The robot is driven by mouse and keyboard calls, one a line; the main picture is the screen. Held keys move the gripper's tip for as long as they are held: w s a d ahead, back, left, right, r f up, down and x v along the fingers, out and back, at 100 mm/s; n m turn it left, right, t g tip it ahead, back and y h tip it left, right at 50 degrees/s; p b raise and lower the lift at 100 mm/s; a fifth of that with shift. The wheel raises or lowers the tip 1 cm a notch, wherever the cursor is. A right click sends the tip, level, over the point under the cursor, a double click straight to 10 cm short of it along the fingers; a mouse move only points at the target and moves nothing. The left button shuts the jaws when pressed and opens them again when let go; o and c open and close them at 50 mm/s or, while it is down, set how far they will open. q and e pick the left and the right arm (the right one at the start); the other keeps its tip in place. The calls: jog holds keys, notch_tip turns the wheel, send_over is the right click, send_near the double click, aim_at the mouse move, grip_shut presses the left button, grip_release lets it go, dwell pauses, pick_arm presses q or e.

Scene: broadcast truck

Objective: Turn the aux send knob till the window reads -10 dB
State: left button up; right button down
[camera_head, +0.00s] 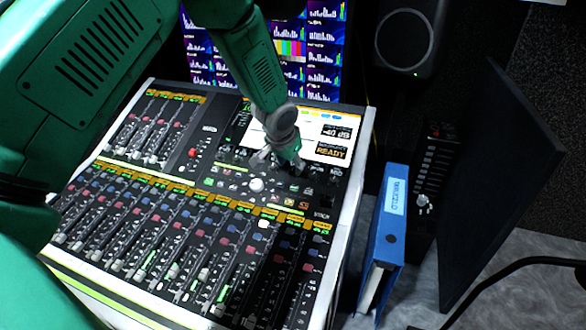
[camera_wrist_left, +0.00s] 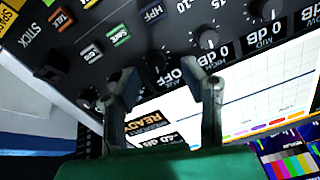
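A mixing console (camera_head: 130,165) fills the middle of the head view. Its screen has a dark window (camera_head: 337,132) that appears to read -40 dB, with READY below it. The window shows upside down in the left wrist view (camera_wrist_left: 158,140). My left gripper (camera_head: 277,160) is over the knob area just below the screen. In the left wrist view its two fingers (camera_wrist_left: 158,78) stand apart, with panel labelled AUX and OFF between and beside them. The aux send knob is small and dark there, partly hidden, and I cannot tell whether the fingers touch it. My right gripper is out of view.
Several faders and coloured buttons cover the console's front. Other knobs (camera_wrist_left: 208,38) sit close beside the fingers. A blue binder (camera_head: 390,225) stands right of the console, near a dark panel (camera_head: 500,180). A speaker (camera_head: 408,38) and monitors (camera_head: 325,40) are behind.

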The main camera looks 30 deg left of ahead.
pick_arm(q)
jog(key=shift+a+x, duration=0.15)
jog(key=shift+x, duration=0.45)
jog(key=shift+a+x, duration=0.15)
jog(key=shift+x, duration=0.45)
jog(key=shift+w+f, duration=0.1)
jog(key=shift+f, duration=0.05)
jog(key=shift+d, duration=0.85)
grip_shut()
jog(key=shift+c, duration=1.5)
grip_release()
jog(key=shift+a, duration=0.45)
jog(key=o, duration=0.3)
jog(key=shift+a, duration=0.25)
jog(key=shift+d, duration=0.45)
jog(key=shift+d+r, duration=0.1)
jog(key=shift+r, duration=0.35)
jog(key=a+v, duration=0.1)
jog(key=v, duration=1)
jog(key=shift+d, duration=0.4)
